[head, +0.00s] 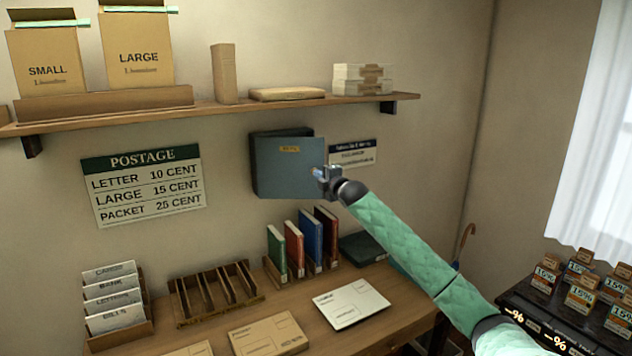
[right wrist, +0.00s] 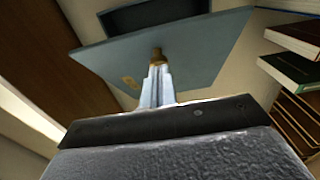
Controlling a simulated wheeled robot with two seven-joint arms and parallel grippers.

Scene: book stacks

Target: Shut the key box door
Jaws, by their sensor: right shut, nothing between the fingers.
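The key box (head: 282,133) is a dark box on the wall under the shelf. Its blue-grey door (head: 285,170) has a small yellow label and stands partly open; the dark box body (right wrist: 155,14) shows behind the door (right wrist: 205,45) in the right wrist view. A brass knob (right wrist: 156,53) is on the door. My right gripper (head: 320,174) is at the door's right edge, shut and empty. In the right wrist view its fingertips (right wrist: 157,68) are at the knob; I cannot tell if they touch. My left gripper is not in view.
A wooden shelf (head: 220,111) with parcels runs above the box. A postage sign (head: 145,183) hangs to the left, and a small notice (head: 354,153) to the right. Below, the desk (head: 300,318) holds upright books (head: 310,240), a slotted rack (head: 212,292) and envelopes (head: 350,303).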

